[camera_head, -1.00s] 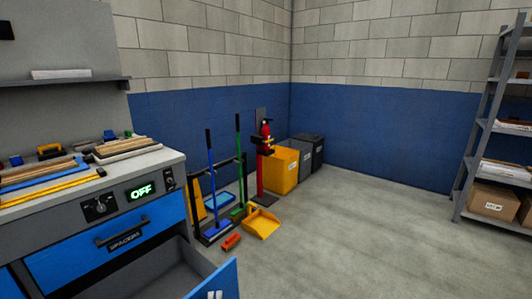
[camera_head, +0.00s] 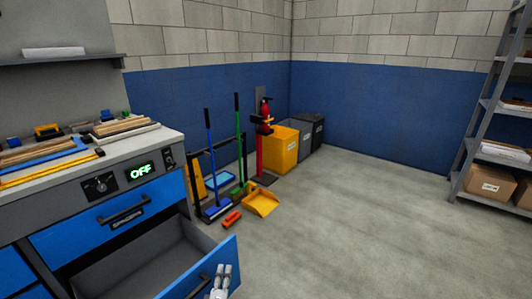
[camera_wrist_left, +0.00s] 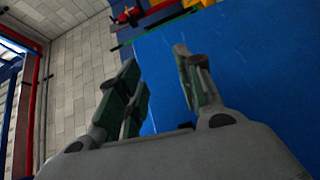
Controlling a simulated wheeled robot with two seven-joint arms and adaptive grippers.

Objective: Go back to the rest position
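My left gripper (camera_head: 222,275) shows at the bottom of the head view, with only its pale fingertips in the picture. They overlap the front of the open lower drawer (camera_head: 180,256); I cannot tell whether they touch it. My right gripper is in neither view.
The workbench (camera_head: 150,140) stands at the left, with a closed drawer marked "SPACERS" (camera_head: 80,232). An orange dustpan (camera_head: 262,203) and a red brush (camera_head: 231,219) lie on the floor. Bins (camera_head: 285,150) and a shelf rack (camera_head: 480,130) stand beyond. The floor at right is clear.

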